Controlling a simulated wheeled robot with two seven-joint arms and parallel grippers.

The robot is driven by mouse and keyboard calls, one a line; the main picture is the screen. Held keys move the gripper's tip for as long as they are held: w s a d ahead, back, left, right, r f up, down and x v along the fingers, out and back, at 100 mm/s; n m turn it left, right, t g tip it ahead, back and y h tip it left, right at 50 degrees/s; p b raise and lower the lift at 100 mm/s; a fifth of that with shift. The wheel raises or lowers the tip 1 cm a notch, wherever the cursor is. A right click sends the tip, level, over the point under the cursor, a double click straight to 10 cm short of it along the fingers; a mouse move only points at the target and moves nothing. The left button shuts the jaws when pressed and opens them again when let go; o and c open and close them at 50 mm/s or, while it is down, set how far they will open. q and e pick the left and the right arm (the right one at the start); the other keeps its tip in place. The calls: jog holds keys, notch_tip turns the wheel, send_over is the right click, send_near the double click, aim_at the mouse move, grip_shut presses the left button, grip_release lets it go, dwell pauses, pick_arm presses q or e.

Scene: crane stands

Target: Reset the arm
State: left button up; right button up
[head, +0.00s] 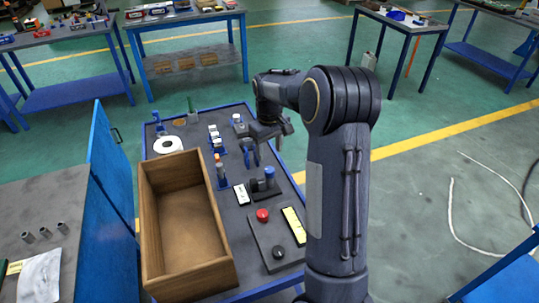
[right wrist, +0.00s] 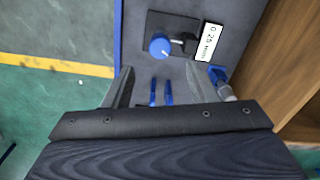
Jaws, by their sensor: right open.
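My right arm rises at the right of the head view, bends over, and its gripper (head: 272,136) hangs above the far right part of the dark bench top (head: 232,215). In the right wrist view the two fingers of the right gripper (right wrist: 161,86) are wide apart, with nothing held. Two blue prongs (right wrist: 160,93) show between the fingers, below them; they also show in the head view (head: 250,153). A blue knob on a black plate (right wrist: 160,46) is just beyond the fingertips, beside a white label (right wrist: 206,42). My left gripper is not in view.
An open, empty wooden box (head: 190,215) stands on the bench's left. A tape roll (head: 167,145) lies at the back left.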

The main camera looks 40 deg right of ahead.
dwell(0.5)
jog(key=s+a+r+t+y, duration=0.2)
jog(key=s+a+r, duration=0.3)
jog(key=s+a, duration=0.3)
jog(key=s+a+r+t+y, duration=0.15)
jog(key=s+a+r, duration=0.25)
jog(key=s+a, duration=0.4)
jog(key=s+a+f+t, duration=0.1)
jog(key=s+a, duration=0.1)
jog(key=s, duration=0.2)
jog(key=s+a+f+m+t, duration=0.1)
jog(key=s+a, duration=0.1)
jog(key=s, duration=0.3)
jog(key=shift+s+a+f, duration=0.2)
jog(key=shift+a+f, duration=0.05)
jog(key=shift+a, duration=0.15)
